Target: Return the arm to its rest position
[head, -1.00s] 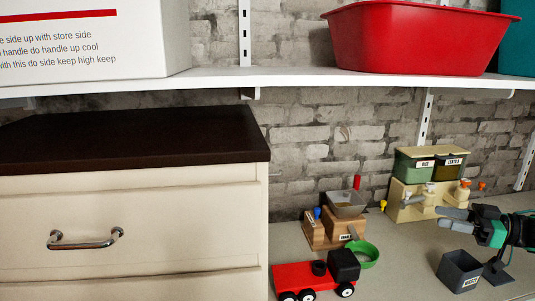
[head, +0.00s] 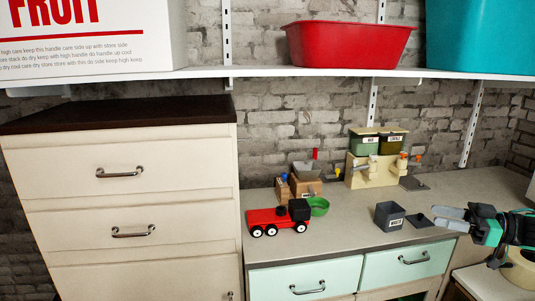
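My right gripper (head: 447,217), black and teal with grey fingers, reaches in from the right edge of the head view. Its two fingers point left with a gap between them, and nothing shows in the gap. It is over the right part of the grey counter (head: 350,236), to the right of a dark grey labelled bin (head: 391,220) and apart from it. A dark flat piece (head: 419,221) lies between the bin and the fingers. My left gripper is not in view.
A red toy truck (head: 277,217), a green bowl (head: 318,206), a wooden hopper unit (head: 303,188) and a beige dispenser stand (head: 374,172) stand on the counter. A tall drawer cabinet (head: 120,205) is at left. A shelf (head: 290,71) with a red tub (head: 347,45) hangs above.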

